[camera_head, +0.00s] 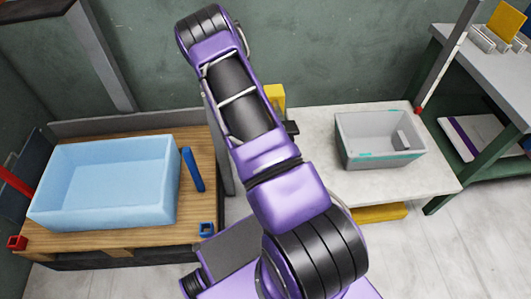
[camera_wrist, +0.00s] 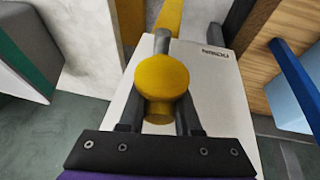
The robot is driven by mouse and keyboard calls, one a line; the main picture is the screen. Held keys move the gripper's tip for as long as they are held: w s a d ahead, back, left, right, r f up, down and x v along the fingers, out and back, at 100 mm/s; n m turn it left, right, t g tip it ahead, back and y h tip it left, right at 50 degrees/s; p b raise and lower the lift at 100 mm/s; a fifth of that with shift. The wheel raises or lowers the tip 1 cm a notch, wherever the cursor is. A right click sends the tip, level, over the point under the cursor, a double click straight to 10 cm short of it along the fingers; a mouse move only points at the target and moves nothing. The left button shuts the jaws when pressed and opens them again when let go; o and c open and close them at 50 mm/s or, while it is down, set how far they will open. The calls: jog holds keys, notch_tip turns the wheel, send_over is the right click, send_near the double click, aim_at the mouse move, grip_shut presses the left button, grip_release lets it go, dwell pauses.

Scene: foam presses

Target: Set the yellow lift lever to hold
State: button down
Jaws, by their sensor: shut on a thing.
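The yellow lift lever shows in the wrist view as a round yellow knob (camera_wrist: 162,78) on a grey rod. The rod comes from a white housing (camera_wrist: 215,100) marked with dark lettering. My gripper (camera_wrist: 160,118) has its two dark fingers on either side of the knob's lower part, shut on it. In the head view my purple arm hides the lever and my gripper. A yellow part (camera_head: 273,96) shows just right of the arm there; I cannot tell whether it belongs to the lever. The lever's hold mark is not visible.
A light blue bin (camera_head: 108,185) stands on a wooden pallet at left, with a blue bar (camera_head: 193,169) beside it. A grey bin (camera_head: 380,139) sits on the pale table (camera_head: 440,180) at right. A green-framed shelf (camera_head: 500,90) stands farther right. Floor is clear at lower right.

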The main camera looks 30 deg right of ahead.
jog(key=shift+d, duration=0.1)
dwell(0.3)
jog(key=c, duration=0.6)
grip_release()
jog(key=p+v, duration=0.2)
jog(key=v, duration=0.1)
jog(key=shift+r, duration=0.2)
jog(key=s+a+b, duration=0.2)
jog(key=s+a, duration=0.5)
jog(key=s, duration=0.2)
jog(key=shift+s+a+f, duration=0.15)
jog(key=shift+a+f, duration=0.05)
jog(key=shift+a, duration=0.2)
